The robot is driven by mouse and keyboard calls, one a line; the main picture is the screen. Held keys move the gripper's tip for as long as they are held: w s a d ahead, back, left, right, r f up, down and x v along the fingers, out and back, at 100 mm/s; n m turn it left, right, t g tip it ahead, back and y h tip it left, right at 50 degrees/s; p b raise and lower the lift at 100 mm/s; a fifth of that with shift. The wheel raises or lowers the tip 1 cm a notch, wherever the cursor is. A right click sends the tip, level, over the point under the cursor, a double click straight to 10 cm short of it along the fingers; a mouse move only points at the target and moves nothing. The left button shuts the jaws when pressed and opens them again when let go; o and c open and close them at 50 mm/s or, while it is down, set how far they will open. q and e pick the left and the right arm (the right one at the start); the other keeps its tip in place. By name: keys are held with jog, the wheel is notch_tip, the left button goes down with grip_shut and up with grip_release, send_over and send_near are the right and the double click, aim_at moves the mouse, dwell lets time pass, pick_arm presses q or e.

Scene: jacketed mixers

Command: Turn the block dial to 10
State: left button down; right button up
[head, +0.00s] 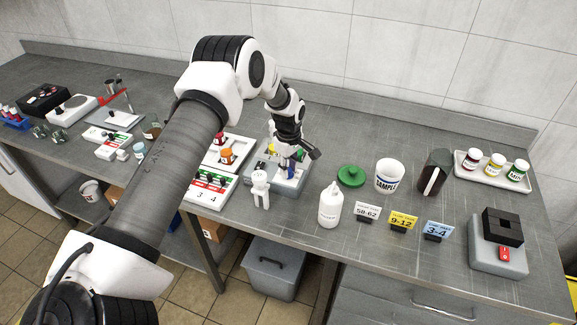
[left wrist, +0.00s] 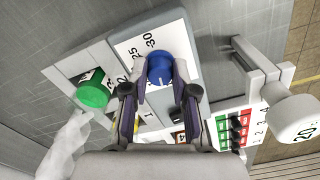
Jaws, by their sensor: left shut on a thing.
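The block dial is a blue round knob (left wrist: 160,68) on a white scale plate (left wrist: 130,45) where 30 and 25 can be read. It sits on a grey block (head: 254,169) on the bench; in the head view the blue knob (head: 290,172) is partly hidden by the gripper. My left gripper (head: 289,163) reaches down over it. In the left wrist view the fingers of this gripper (left wrist: 158,84) are on both sides of the knob, shut on it. The fingers hide part of the scale, and I cannot tell where the dial points. My right gripper is not in view.
A green knob (left wrist: 93,92) is beside the dial. A panel numbered in red and green (head: 209,188) lies left. A green lid (head: 350,176) and a sample cup (head: 390,175) stand right.

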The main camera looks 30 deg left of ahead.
pick_arm(q)
jog(key=shift+s+f+n, duration=0.15)
jog(key=shift+n, duration=0.65)
jog(key=c, duration=0.9)
grip_release()
jog(key=shift+r, duration=0.2)
notch_tip(320, 180, up, 12)
jog(key=shift+f, duration=0.15)
